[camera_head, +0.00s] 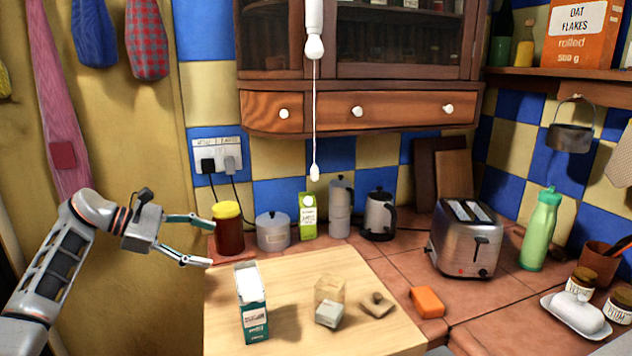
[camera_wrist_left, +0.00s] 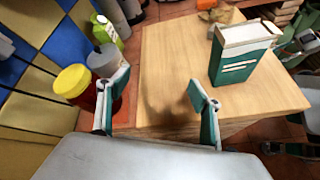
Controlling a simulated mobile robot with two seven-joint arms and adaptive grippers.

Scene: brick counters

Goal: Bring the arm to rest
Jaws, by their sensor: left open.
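My left gripper (camera_head: 210,240) is open and empty in the head view. It hangs in the air at the left, near the board's far left corner and close to a jar with a yellow lid (camera_head: 229,232). In the left wrist view my left gripper (camera_wrist_left: 158,106) shows its two fingers spread wide with nothing between them. Beyond them lie the wooden board (camera_wrist_left: 165,45) and a green and white carton (camera_wrist_left: 240,55).
An orange block (camera_head: 427,301) and a toaster (camera_head: 467,240) stand right. A pull cord (camera_head: 314,110) hangs above. Free air lies left.

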